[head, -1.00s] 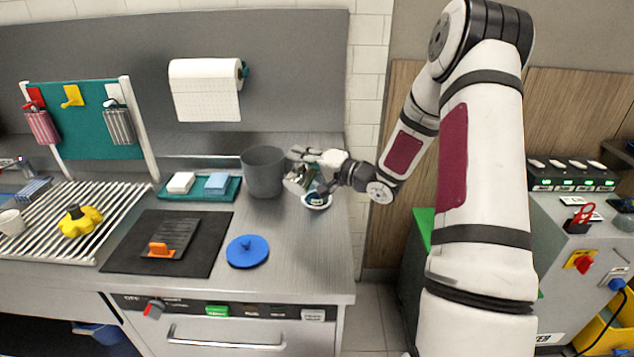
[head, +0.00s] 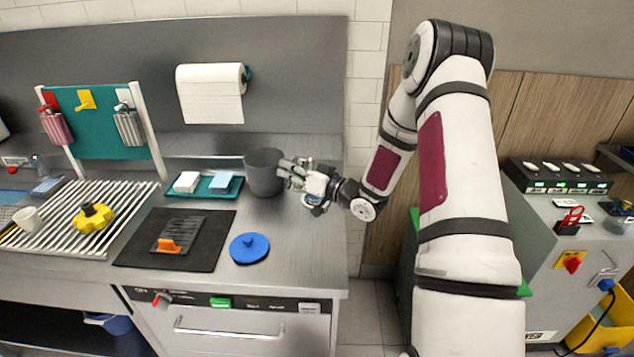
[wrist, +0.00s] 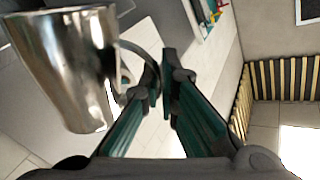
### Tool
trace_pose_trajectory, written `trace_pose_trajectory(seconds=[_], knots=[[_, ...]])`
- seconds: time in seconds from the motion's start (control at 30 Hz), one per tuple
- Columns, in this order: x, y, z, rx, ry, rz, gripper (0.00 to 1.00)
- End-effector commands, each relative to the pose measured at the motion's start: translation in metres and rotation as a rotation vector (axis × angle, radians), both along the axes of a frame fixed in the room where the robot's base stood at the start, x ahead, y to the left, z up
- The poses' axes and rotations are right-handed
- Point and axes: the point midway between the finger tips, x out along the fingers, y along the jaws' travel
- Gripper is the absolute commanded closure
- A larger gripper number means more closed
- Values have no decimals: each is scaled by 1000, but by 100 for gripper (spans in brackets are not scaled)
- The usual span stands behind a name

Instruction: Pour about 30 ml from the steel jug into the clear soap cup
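The shiny steel jug (wrist: 65,70) fills the left of the wrist view. Its curved handle reaches between the dark green fingers of my gripper (wrist: 162,82), which are closed on it. In the head view my gripper (head: 297,172) is over the right end of the counter, just right of the grey bin. The jug is mostly hidden there behind the gripper, and I cannot tell its tilt or its contents. A small pale dish (head: 316,208) shows in part under the gripper. I cannot make out the clear soap cup; the gripper may cover it.
The grey bin (head: 264,174) stands close left of my gripper. A green tray (head: 205,192) with sponges, a black mat (head: 140,252) and a blue lid (head: 249,249) lie further left. The counter (head: 305,245) is clear in front of the dish.

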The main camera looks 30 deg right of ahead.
Motion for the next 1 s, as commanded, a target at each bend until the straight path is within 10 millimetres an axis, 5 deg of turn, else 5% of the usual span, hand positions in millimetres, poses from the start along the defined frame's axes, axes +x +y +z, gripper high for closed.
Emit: trace_pose_trajectory(seconds=[0.6, 1.0], knots=[[-13, 28, -33, -366, -167, 3, 100], [-13, 31, -39, -426, -194, 2, 100]])
